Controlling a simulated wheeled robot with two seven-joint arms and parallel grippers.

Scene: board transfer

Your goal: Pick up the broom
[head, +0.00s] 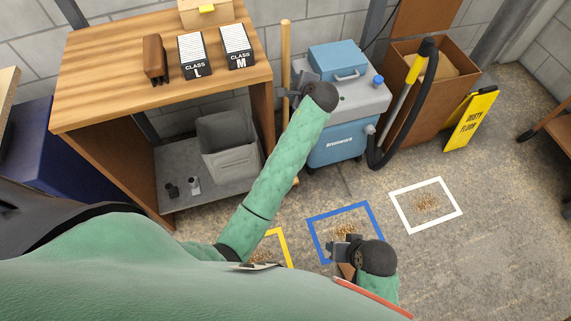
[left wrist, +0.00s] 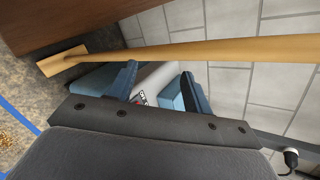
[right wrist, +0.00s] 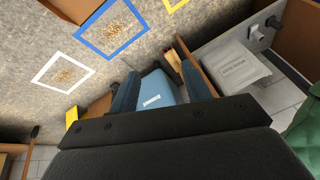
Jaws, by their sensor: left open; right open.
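The broom (head: 286,50) stands upright between the wooden bench and the blue machine, its pale wooden handle showing in the head view. My left arm hides its lower part. My left gripper (head: 297,90) is beside the handle. In the left wrist view, the handle (left wrist: 200,51) crosses just ahead of the open fingers (left wrist: 160,88), with nothing between them; whether they touch it I cannot tell. My right gripper (head: 342,254) is open and empty, low in the head view near the blue floor square. Its spread fingers (right wrist: 160,85) show in the right wrist view.
The bench (head: 100,95) is close left of the broom; the blue-grey machine (head: 340,145) is close right. A black hose (head: 402,120), a brown box (head: 408,105) and a yellow floor sign (head: 470,118) stand further right. Blue (head: 313,235) and white (head: 398,211) squares mark the floor.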

